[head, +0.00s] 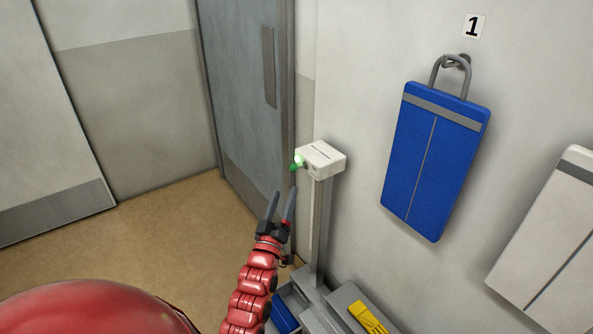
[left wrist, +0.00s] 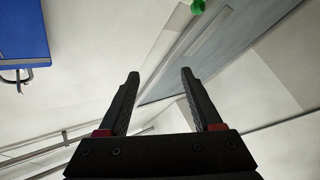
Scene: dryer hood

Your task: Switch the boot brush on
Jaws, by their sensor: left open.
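The boot brush (head: 317,237) is a grey post on a low grey base against the wall. A white control box (head: 323,158) tops the post. A green button (head: 295,166) sticks out of the box's left side, with a bright green glow beside it. In the left wrist view the green button (left wrist: 198,6) shows at the top edge, beyond the fingertips. My left gripper (head: 282,193) is open and empty, just below and left of the button in the head view and apart from it. It also shows in the left wrist view (left wrist: 160,75). My right gripper is not in view.
A blue brush (head: 284,314) and a yellow brush (head: 367,317) sit in the base. A blue hanging bag (head: 435,160) and a white one (head: 545,240) are on the right wall. A grey door (head: 245,90) stands behind the post. The brown floor (head: 160,230) at left is clear.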

